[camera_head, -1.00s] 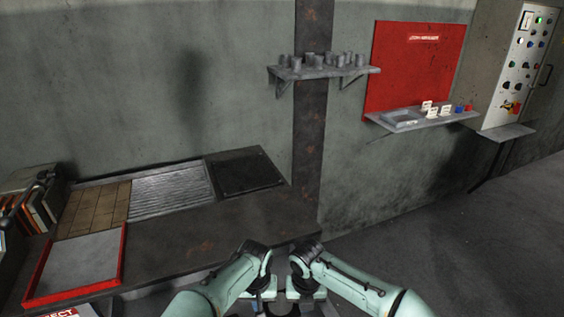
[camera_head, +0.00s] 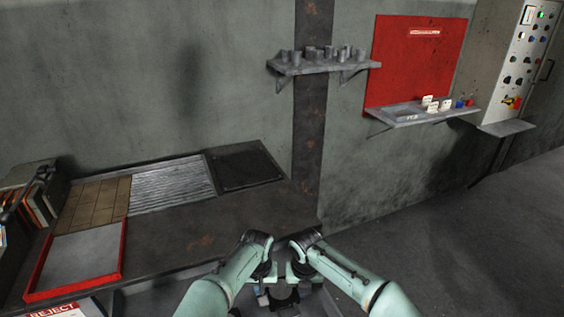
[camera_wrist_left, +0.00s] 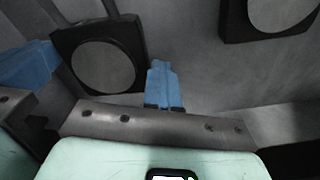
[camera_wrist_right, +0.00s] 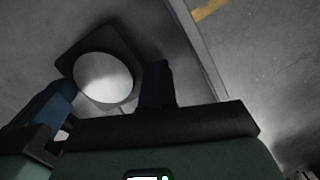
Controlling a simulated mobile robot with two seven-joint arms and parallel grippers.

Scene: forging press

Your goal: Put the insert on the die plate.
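Several small grey cylinders (camera_head: 311,53) stand on a wall shelf (camera_head: 330,66) in the head view; I cannot tell whether one is the insert. A dark square plate (camera_head: 243,166) lies at the back right of the bench, but I cannot tell whether it is the die plate. Both my arms are folded low in front of me, away from bench and shelves. In the left wrist view my left gripper (camera_wrist_left: 105,75) has its blue fingers apart with nothing between them. In the right wrist view my right gripper (camera_wrist_right: 108,95) also has its fingers apart and empty.
The dark bench (camera_head: 200,238) bears a red-rimmed tray (camera_head: 123,250), a tan tiled area (camera_head: 93,203) and a ribbed metal plate (camera_head: 172,183). A red board (camera_head: 415,65) hangs above a second shelf (camera_head: 420,119) with small items. A control panel (camera_head: 522,62) is at right. Right-hand floor is clear.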

